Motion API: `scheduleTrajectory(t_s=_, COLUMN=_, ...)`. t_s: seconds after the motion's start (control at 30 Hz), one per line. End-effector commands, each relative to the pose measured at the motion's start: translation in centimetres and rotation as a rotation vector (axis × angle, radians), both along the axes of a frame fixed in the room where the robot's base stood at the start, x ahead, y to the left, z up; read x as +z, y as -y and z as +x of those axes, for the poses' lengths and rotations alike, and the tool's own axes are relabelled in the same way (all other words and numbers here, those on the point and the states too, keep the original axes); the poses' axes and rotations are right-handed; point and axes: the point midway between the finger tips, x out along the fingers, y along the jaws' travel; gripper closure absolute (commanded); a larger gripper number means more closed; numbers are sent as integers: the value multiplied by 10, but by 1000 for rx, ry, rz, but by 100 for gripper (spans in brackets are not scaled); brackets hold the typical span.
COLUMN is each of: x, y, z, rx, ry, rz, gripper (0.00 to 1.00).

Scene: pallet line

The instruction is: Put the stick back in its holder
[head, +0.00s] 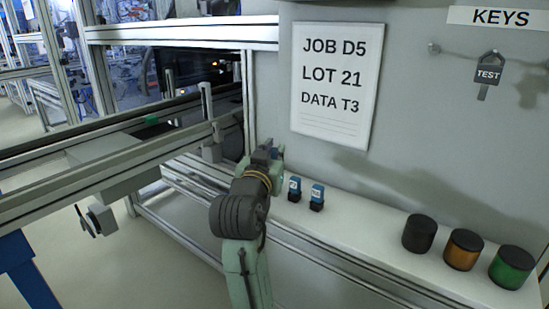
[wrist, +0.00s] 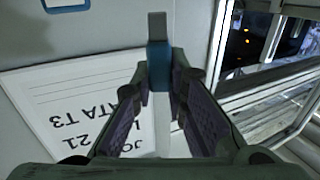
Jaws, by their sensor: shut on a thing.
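My gripper (head: 268,152) is raised in front of the grey wall panel, below and left of the job sheet. In the wrist view my gripper (wrist: 160,88) is shut on a small stick (wrist: 160,76) with a blue body and a dark grey end pointing away from the fingers. In the head view I cannot clearly make out the held stick. Two small upright blue-and-black pieces with pale labels, the left one (head: 294,189) and the right one (head: 316,197), stand on the white ledge right of my arm. I cannot tell which thing is the stick's holder.
The white ledge (head: 370,232) also bears a black (head: 419,233), an amber (head: 462,250) and a green cylinder (head: 511,267). A job sheet (head: 336,85) and a TEST key tag (head: 487,75) are on the wall. A blue-edged marking (wrist: 67,5) shows in the wrist view.

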Motion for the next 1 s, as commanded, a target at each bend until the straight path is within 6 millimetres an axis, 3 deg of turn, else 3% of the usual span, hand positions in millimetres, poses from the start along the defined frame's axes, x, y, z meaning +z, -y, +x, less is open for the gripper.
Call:
scheduleTrajectory(t_s=0.17, x=-3, y=2, z=14, rx=0, ry=-1, rz=0, gripper=100)
scheduleTrajectory(t_s=0.43, x=-34, y=2, z=15, rx=1, ry=-1, rz=-1, gripper=100)
scheduleTrajectory(t_s=0.97, x=-44, y=2, z=14, rx=0, ry=0, rz=0, gripper=100)
scheduleTrajectory(t_s=1.0, x=-44, y=2, z=14, rx=0, ry=0, rz=0, gripper=86)
